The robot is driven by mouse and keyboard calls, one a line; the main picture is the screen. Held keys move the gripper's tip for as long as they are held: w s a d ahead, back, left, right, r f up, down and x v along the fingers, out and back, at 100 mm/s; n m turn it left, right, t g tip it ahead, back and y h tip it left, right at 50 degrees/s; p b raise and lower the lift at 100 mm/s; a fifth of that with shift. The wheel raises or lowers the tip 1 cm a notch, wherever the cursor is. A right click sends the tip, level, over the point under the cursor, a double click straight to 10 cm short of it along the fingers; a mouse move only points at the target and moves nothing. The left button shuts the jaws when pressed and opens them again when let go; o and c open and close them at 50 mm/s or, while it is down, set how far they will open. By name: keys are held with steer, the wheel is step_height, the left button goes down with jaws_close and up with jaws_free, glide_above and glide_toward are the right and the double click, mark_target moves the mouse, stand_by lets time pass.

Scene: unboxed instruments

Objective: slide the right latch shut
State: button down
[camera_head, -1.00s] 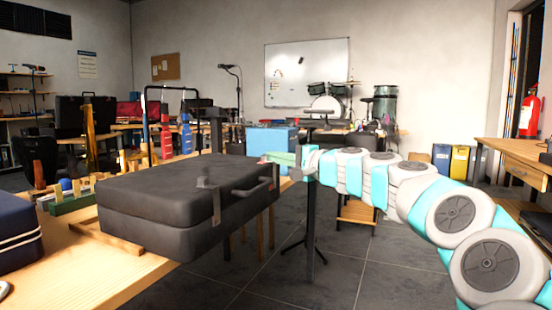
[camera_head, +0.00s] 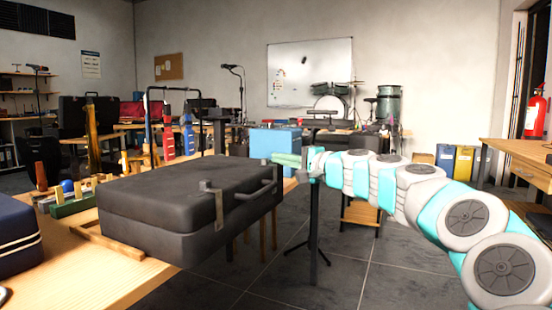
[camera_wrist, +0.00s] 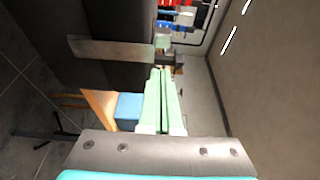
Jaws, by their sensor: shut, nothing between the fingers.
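A closed black case (camera_head: 180,205) lies on the wooden workbench at the left. Its front carries a handle (camera_head: 262,190) and a metal latch strap (camera_head: 215,205) left of the handle; the right latch cannot be made out in the head view. In the wrist view the dark case (camera_wrist: 115,20) is at the upper left, with one metal latch strap (camera_wrist: 115,48) across it, ending near a small pale piece. My gripper (camera_head: 274,158) is shut and empty by the case's right end. Its green fingers (camera_wrist: 161,70) show together in the wrist view, tips close to the strap's end; contact cannot be told.
A wooden strip (camera_head: 110,240) lies beside the case on the bench. A dark blue case (camera_head: 15,235) is at the left edge. A blue box (camera_head: 272,140) stands behind my gripper. The floor (camera_head: 370,285) right of the bench is open.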

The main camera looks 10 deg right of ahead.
steer(key=v, duration=1)
steer(key=shift+w+d, duration=0.25)
steer(key=shift+d, duration=0.05)
steer(key=shift+r, duration=0.1)
